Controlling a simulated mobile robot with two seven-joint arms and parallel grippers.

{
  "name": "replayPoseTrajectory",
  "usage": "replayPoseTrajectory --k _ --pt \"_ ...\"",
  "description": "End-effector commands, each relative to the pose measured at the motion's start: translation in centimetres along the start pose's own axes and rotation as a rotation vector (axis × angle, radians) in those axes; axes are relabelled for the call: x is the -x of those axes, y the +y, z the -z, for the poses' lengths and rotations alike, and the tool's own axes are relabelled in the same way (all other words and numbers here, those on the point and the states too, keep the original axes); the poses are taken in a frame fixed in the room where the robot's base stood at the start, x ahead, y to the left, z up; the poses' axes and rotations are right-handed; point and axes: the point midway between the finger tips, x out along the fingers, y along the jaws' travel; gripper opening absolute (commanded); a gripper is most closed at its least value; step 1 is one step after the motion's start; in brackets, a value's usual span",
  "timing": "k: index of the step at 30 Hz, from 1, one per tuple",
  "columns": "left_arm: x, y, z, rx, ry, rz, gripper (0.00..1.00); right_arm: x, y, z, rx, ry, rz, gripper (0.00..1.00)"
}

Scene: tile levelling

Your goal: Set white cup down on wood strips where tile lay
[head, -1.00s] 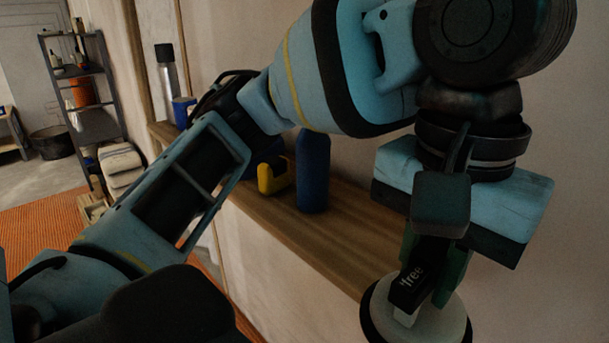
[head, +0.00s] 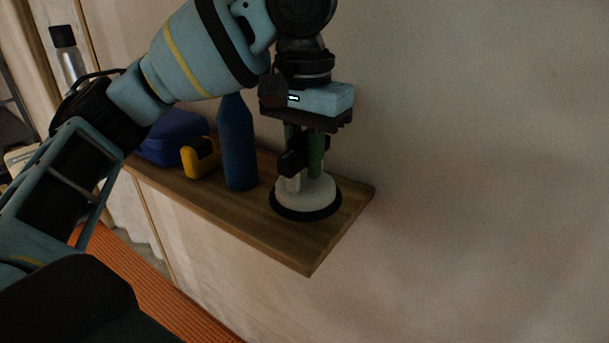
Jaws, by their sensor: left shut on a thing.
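The white cup (head: 312,192) is a pale round disc with a black rim underneath and a dark handle part above it. It is over the right end of a wooden shelf (head: 300,252). It looks level and seems to rest on the board, but I cannot tell for certain that it touches. My left gripper (head: 304,168) points straight down and is shut on the cup's upper part, with green fingers on either side. My right gripper is not in view. No wood strips and no tile show in this view.
A blue bottle (head: 237,145) stands on the shelf just left of the cup. A yellow item (head: 199,158) and a blue rounded case (head: 172,138) are further left. A bare wall (head: 480,150) is behind and to the right. An orange slatted surface (head: 150,290) lies below.

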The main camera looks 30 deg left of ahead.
Motion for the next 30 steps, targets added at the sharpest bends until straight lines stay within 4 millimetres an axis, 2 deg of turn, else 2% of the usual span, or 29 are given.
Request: replayPoseTrajectory --k 6,15,27,28,30 --pt "-0.2 0.0 0.0 0.0 0.002 -0.001 0.0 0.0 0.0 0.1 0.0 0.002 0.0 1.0" --pt "-3.3 0.0 0.0 0.001 0.002 -0.001 0.0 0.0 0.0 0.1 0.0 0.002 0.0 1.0" --pt "-3.8 0.0 0.0 0.0 0.003 -0.001 0.0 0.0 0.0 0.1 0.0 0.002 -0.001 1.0" --pt "-3.8 0.0 0.0 0.0 0.002 -0.001 0.23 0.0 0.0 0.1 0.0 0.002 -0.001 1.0" --pt "-3.8 0.0 0.0 0.0 0.002 -0.001 0.32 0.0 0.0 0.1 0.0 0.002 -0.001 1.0"
